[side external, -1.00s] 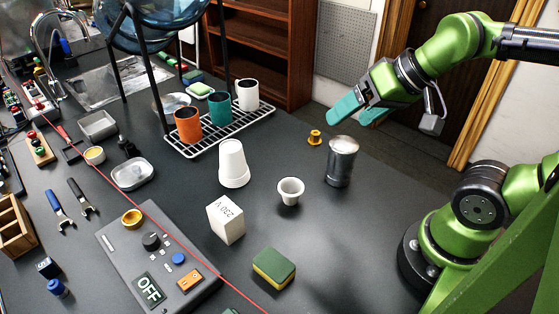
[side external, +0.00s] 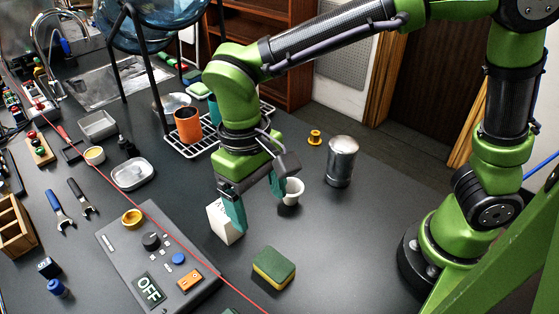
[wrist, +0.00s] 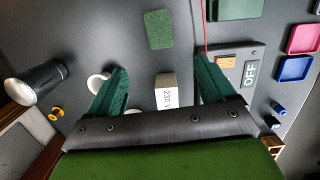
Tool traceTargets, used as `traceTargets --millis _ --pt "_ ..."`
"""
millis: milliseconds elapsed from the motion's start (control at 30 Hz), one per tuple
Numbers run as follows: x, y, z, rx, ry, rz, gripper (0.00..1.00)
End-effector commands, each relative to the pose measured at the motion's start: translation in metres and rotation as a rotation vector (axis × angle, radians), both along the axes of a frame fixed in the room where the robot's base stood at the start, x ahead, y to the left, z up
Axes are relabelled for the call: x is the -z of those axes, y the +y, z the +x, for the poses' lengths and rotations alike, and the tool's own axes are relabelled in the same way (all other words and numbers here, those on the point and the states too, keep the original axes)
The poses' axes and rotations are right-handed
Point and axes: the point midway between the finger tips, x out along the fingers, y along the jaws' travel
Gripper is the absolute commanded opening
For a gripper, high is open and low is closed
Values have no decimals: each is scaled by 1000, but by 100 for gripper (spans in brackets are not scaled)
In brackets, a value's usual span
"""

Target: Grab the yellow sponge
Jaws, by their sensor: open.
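The yellow sponge (side external: 273,268), with a dark green top, lies on the dark bench toward the front, right of the grey control panel. In the wrist view its green top (wrist: 159,29) shows ahead, between the two finger lines. My gripper (side external: 258,212) is open and empty, pointing down above the bench, behind the sponge and apart from it. In the wrist view its teal fingers (wrist: 161,85) are spread wide, with the white 230 V box (wrist: 166,94) seen between them.
The white 230 V box (side external: 222,222) and a small white cup (side external: 293,191) stand close by my fingers. A silver canister (side external: 341,162) stands behind at the right. The control panel (side external: 160,262) with a red cable lies left. Bench right of the sponge is clear.

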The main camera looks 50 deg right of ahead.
Motion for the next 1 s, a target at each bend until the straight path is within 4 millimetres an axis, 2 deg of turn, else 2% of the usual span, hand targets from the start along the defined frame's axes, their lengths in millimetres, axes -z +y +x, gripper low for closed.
traceTargets --millis 167,500,767,1000 --pt "28 -2 -8 10 14 -9 83" --pt "98 -3 -18 10 12 -7 83" --pt "118 -3 -20 10 10 -6 83" --pt "153 -2 -25 10 12 -7 83"
